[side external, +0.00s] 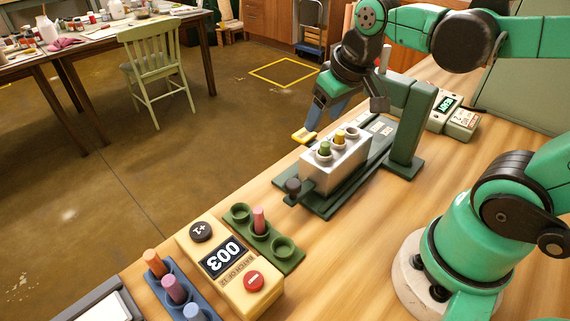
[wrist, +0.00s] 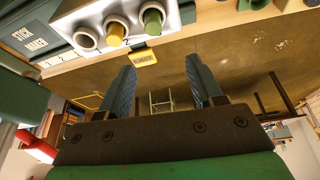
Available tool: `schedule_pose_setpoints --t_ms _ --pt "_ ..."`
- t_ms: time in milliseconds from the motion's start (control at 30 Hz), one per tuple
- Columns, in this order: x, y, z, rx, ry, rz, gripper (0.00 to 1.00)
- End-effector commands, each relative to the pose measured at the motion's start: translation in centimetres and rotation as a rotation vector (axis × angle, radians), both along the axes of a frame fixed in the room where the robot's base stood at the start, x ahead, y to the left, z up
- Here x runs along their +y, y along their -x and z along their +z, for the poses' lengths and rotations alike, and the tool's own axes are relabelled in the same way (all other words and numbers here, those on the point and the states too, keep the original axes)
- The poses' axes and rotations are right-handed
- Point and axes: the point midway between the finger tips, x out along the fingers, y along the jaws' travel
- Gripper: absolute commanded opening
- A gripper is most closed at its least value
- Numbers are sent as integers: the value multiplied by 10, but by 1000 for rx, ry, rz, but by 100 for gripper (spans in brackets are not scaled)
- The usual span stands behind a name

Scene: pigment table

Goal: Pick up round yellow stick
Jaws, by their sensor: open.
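The round yellow stick (side external: 339,138) stands in the middle hole of a silver block (side external: 346,163), with only its top showing. It also shows in the wrist view (wrist: 115,34). A green stick (side external: 325,148) stands in the hole beside it, and the hole on its other side looks empty. My gripper (side external: 337,112) is above and behind the block in the side view, pointing down.
The block sits on a dark green stick maker (side external: 405,125) with an upright post near my gripper. A yellow tag (side external: 304,136) juts from the block. A counter box (side external: 225,262) reading 003, a green rack (side external: 286,249) with a pink stick and a blue rack stand nearer the front.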

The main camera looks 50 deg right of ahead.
Motion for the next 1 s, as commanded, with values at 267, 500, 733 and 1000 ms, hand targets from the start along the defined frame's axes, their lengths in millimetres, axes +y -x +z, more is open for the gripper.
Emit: schedule_pose_setpoints --t_ms 267,500,733,1000 --pt "-43 1 3 315 -61 -138 60" --pt "-48 2 -9 360 -74 -153 60" --pt "-48 2 -37 357 -73 -152 60" --pt "-48 2 -52 356 -73 -152 60"
